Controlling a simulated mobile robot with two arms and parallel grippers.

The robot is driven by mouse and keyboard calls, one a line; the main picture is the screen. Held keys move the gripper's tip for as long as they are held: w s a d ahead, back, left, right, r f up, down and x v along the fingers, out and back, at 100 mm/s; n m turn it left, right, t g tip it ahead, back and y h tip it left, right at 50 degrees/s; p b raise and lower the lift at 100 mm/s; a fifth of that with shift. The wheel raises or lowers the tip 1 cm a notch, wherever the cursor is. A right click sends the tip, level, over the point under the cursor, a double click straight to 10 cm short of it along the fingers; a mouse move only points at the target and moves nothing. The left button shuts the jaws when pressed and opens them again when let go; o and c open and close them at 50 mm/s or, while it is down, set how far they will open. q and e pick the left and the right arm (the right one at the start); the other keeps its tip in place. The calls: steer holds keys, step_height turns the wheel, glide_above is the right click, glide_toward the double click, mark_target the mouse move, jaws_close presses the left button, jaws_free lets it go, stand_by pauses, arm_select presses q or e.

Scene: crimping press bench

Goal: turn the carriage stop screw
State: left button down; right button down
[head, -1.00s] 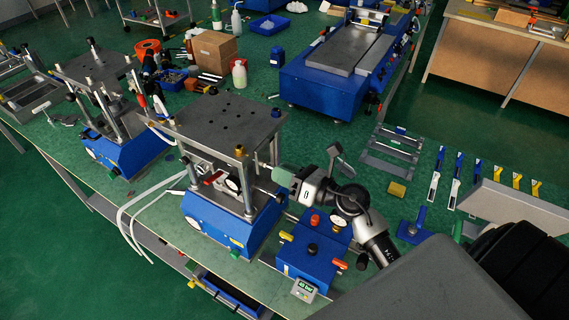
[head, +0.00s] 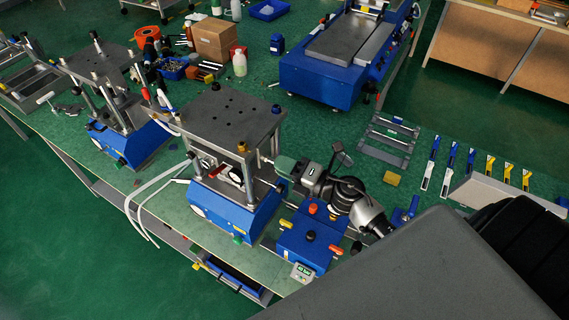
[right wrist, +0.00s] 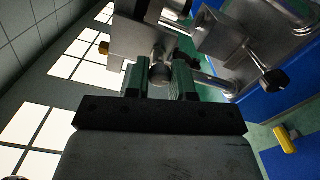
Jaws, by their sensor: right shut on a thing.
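The crimping press (head: 238,205) stands on the green bench with a blue base and a grey top plate on posts. My right gripper (head: 276,163) reaches it from the right, level with the space below the top plate. In the right wrist view its two green-faced fingers (right wrist: 160,80) are shut on a round metal screw head (right wrist: 160,74), which looks like the carriage stop screw. A grey metal block (right wrist: 142,42) lies just beyond the fingertips. In the head view the screw is too small to tell apart. My left gripper is out of view.
A blue control box (head: 308,243) with red and yellow knobs sits just below my right arm. A second press (head: 128,140) stands at left. White hoses (head: 145,205) hang at the front edge.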

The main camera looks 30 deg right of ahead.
steer(key=shift+m, duration=0.5)
steer(key=c, duration=1)
jaws_free()
steer(key=shift+o, duration=0.2)
steer(key=b+v, duration=0.4)
steer(key=v, duration=0.6)
steer(key=shift+s+d+b, duration=0.2)
steer(key=shift+s+b, duration=0.15)
steer(key=shift+f, duration=0.1)
